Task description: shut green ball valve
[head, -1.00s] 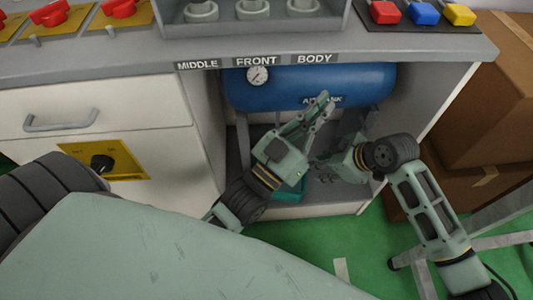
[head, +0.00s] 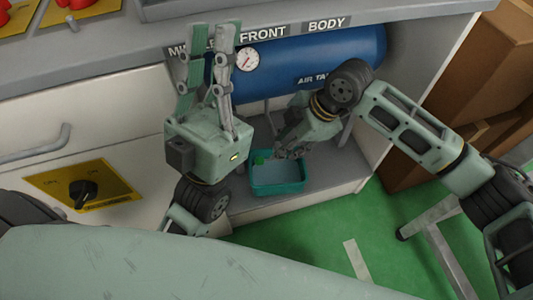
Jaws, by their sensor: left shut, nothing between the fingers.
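My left gripper (head: 210,42) is raised in front of the counter edge and tank, fingers pointing up, empty and shut. My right gripper (head: 285,150) reaches into the open cabinet bay, fingers pointing down and left over a teal tray; its finger gap is too small and dark to judge. A small green piece (head: 259,158) shows at the tray's back left; I cannot tell whether it is the green ball valve or its handle. No other green valve is clear. The blue air tank (head: 320,55) lies above, partly hidden by my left gripper.
The teal tray (head: 277,188) stands on the bay floor. A round gauge (head: 247,61) is on the tank front. A black knob on a yellow plate (head: 107,190) is on the cabinet at left. Cardboard boxes (head: 485,75) stand at right. Green floor is open in front.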

